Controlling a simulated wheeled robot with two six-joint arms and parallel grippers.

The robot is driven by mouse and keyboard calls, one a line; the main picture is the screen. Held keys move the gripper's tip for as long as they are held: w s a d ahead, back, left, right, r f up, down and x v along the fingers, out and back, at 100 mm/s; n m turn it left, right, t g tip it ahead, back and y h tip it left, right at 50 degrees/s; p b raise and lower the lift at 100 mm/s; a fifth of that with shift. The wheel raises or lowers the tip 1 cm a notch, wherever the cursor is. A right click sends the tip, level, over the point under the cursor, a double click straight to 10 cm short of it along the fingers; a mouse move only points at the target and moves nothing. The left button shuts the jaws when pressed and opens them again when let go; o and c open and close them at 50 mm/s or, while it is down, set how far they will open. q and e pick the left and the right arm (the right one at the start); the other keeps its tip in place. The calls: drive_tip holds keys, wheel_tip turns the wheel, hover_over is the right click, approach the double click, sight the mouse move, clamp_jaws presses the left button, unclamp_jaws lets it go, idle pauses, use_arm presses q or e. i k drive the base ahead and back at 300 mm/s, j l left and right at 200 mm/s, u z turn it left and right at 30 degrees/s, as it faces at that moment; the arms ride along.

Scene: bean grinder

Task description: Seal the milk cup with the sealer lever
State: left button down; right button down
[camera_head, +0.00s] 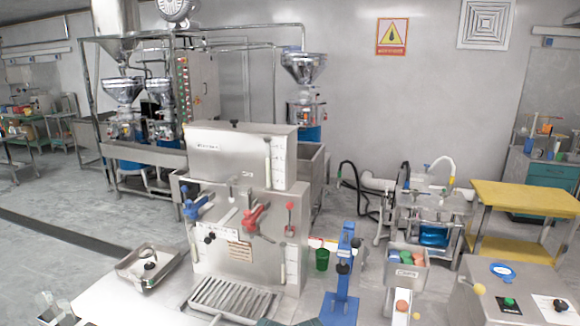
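A blue upright press (344,270) with a dark knob stands on the counter right of the large steel machine; it looks like the sealer. Its lever cannot be made out clearly. A small green cup (322,259) stands just left of the press, apart from its column. I cannot tell whether this is the milk cup, and no other cup shows clearly. A grey and dark shape at the lower left edge looks like my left gripper (56,308); it is cut off, far from the press, and its fingers are unclear. My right gripper cannot be seen.
The steel machine (240,215) with red and blue levers and a drip grate (232,299) fills the middle. A steel tray (148,266) stands left. A bin of coloured balls (406,266) and a control box (515,295) stand right. The white counter (130,305) at front left is clear.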

sight(480, 289)
drive_tip(key=z, duration=1.1)
